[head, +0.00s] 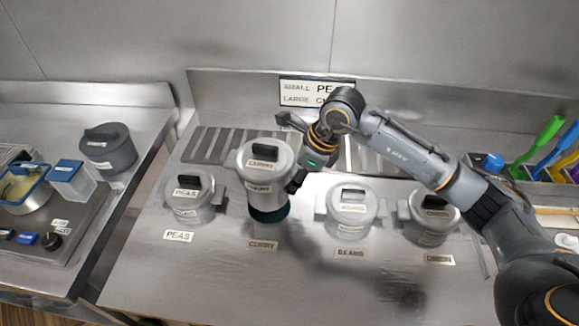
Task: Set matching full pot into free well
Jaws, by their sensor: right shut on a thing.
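A grey lidded pot (262,184) marked CURRY hangs upright in my right gripper (296,182), which is shut on its right side handle. Under the pot shows a dark teal round area (270,213); I cannot tell whether it is the pot's base or the well. A CURRY label (262,245) lies on the counter just in front. To the left sits a lidded pot (189,205) by a PEAS label (178,236). To the right sit a lidded pot (352,216) by a BEANS label (351,253) and another pot (432,232) with a label hard to read. My left gripper is out of view.
A wall sign (302,89) reads SMALL PE and LARGE CU, partly hidden by my right arm. A dark lidded pot (107,155) and a blue-lidded clear container (76,188) stand on the left counter. Colored-handled utensils (548,132) stand at right. The front counter is clear.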

